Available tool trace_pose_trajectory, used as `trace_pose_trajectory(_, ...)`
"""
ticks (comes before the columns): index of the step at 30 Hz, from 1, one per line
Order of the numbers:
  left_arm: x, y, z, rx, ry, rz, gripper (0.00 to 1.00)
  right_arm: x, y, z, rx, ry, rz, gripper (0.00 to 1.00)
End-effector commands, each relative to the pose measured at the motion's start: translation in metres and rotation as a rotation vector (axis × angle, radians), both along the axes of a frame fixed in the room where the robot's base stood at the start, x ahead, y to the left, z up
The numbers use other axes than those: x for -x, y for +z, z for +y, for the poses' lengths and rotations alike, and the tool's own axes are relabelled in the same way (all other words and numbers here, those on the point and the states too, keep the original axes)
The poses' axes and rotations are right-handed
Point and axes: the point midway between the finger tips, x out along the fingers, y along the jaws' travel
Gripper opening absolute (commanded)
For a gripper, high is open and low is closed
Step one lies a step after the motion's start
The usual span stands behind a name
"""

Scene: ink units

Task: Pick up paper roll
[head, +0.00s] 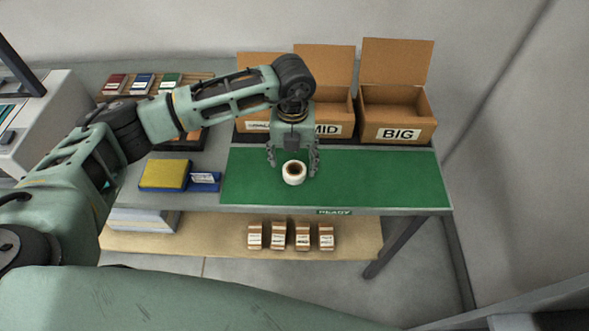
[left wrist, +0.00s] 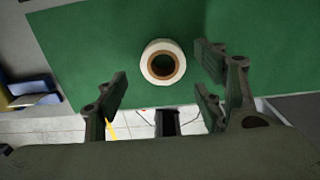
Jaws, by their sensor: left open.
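The white paper roll (head: 294,173) with a brown core stands upright on the green mat (head: 390,180) near the front edge of the table. My left gripper (head: 293,165) is open above and around the roll, with a finger to each side of it in the head view. In the left wrist view the roll (left wrist: 163,62) lies ahead of the open fingers (left wrist: 163,95), apart from them. I cannot tell its exact height over the mat. My right gripper is not in view.
Open cardboard boxes stand at the back, including MID (head: 328,128) and BIG (head: 398,133). A yellow pad (head: 165,174) and a blue tray (head: 205,182) lie left of the mat. Several small boxes (head: 278,236) sit on the lower shelf. The mat's right side is clear.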

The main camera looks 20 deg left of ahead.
Motion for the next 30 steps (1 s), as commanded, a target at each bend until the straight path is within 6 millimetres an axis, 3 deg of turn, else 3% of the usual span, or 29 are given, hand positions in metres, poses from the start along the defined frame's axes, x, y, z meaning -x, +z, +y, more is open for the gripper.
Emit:
trace_pose_trajectory(4,0.0,-0.019,0.001,0.001,0.0,0.006,0.63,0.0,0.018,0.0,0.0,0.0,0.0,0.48)
trace_pose_trajectory(9,-0.001,-0.041,0.0,0.003,-0.001,0.002,0.63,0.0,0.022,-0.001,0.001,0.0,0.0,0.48)
trace_pose_trajectory(17,-0.001,-0.046,0.0,0.003,-0.002,0.0,0.63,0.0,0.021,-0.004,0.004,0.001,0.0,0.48)
trace_pose_trajectory(30,-0.001,-0.045,0.0,0.003,-0.002,0.001,0.26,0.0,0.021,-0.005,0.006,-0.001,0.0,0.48)
